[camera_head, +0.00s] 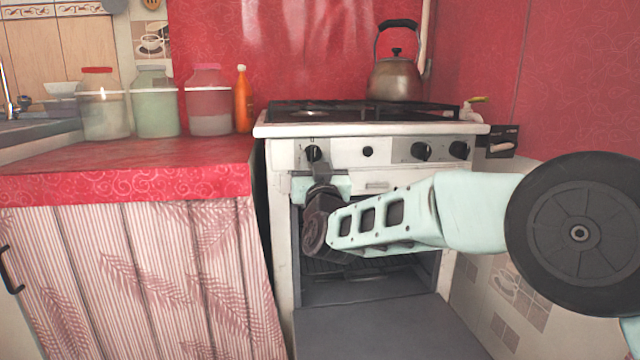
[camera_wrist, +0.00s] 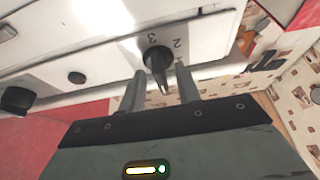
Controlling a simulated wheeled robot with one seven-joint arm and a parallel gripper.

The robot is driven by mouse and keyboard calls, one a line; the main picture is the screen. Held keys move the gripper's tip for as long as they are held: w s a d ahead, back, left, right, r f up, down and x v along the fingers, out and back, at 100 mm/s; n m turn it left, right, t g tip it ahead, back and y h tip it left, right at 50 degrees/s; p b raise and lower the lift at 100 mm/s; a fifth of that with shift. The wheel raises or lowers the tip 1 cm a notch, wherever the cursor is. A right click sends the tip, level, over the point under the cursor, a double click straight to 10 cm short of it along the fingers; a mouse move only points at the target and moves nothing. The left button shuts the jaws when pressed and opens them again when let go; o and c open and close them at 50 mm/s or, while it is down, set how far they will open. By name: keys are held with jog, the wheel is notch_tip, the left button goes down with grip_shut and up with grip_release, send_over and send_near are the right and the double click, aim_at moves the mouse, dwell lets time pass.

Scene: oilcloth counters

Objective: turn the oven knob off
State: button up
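The stove (camera_head: 282,155) has a white front panel with a row of black knobs. The leftmost knob (camera_head: 313,153) is right in front of my gripper (camera_head: 320,172), which reaches it from below and in front. In the wrist view the same black knob (camera_wrist: 157,58) has a pointed grip, with the digits 2 and 3 printed beside it. My gripper (camera_wrist: 160,88) is open there, one finger on each side of the knob's tip. I cannot tell whether either finger touches it.
The oven door (camera_head: 385,325) hangs open below my arm. Other knobs (camera_head: 421,151) sit farther right on the panel. A kettle (camera_head: 396,78) stands on the hob. Several jars (camera_head: 156,110) and an orange bottle (camera_head: 242,105) stand on the red counter (camera_head: 130,160) at left.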

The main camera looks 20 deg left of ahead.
jog(key=p+v, duration=0.3)
jog(key=v, duration=1.4)
jog(key=shift+p, duration=0.35)
jog(key=s+d+f+n+g+h, duration=0.15)
jog(key=s+d+g+h, duration=0.35)
jog(key=s+d, duration=0.5)
jog(key=s+d+f+g+h, duration=0.25)
jog(key=s+d+g, duration=0.55)
jog(key=d, duration=0.5)
jog(key=s+d+f+g+h, duration=0.2)
jog(key=s+d+g+h, duration=0.2)
jog(key=s+d+g, duration=0.5)
notch_tip(320, 180, up, 37)
jog(key=w+d+t+p, duration=0.1)
jog(key=d+t+p, duration=0.1)
jog(key=p, duration=3.6)
jog(key=shift+t, duration=0.3)
jog(key=shift+y, duration=0.25)
